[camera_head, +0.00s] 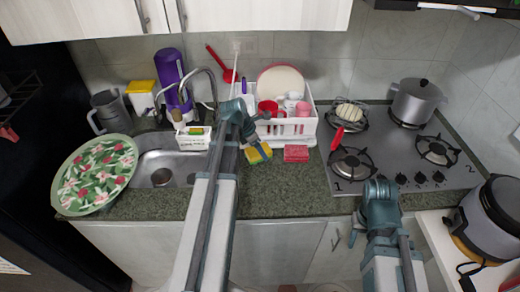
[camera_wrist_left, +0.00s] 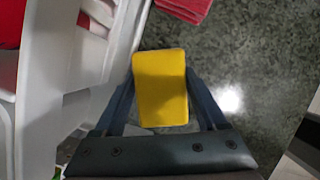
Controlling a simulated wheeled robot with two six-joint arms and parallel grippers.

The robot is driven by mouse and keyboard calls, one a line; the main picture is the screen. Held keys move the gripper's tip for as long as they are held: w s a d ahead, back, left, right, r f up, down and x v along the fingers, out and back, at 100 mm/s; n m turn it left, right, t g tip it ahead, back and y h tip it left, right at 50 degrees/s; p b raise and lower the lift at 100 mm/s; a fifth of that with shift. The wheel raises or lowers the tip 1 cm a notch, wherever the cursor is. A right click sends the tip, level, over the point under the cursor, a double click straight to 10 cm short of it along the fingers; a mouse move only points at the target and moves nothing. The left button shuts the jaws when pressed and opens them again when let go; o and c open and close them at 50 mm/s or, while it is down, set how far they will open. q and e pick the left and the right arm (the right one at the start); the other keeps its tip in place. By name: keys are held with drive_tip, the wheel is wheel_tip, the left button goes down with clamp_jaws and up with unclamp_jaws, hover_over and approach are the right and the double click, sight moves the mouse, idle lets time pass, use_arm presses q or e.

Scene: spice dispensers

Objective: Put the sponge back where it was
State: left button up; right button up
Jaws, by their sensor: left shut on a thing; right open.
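A yellow sponge (camera_head: 259,153) with a green side is at the counter in front of the white dish rack (camera_head: 300,132). My left gripper (camera_head: 253,144) is shut on it, and the left wrist view shows the yellow face of the sponge (camera_wrist_left: 160,84) between the two fingers. I cannot tell if the sponge touches the counter. A small white caddy (camera_head: 193,140) stands behind the sink, left of the gripper, with a yellow-green item in it. My right gripper (camera_head: 381,186) is open and empty in front of the stove.
A red sponge (camera_head: 295,153) lies on the counter right of the yellow one. The sink (camera_head: 180,163) is left, with a floral plate (camera_head: 97,175) beside it. The stove (camera_head: 400,150) holds a pot (camera_head: 416,102). The counter front between sink and stove is clear.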

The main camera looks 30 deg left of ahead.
sight(250, 152)
use_arm(q)
drive_tip(key=o, duration=1.1)
drive_tip(key=shift+o, duration=0.2)
drive_tip(key=shift+w, duration=0.1)
drive_tip(key=shift+r, duration=0.15)
drive_tip(key=shift+a+r+p, duration=0.1)
drive_tip(key=shift+r+p, duration=0.65)
drive_tip(key=shift+p, duration=0.2)
drive_tip(key=p+v, duration=1)
drive_tip(key=v, duration=0.1)
drive_tip(key=shift+r, duration=0.2)
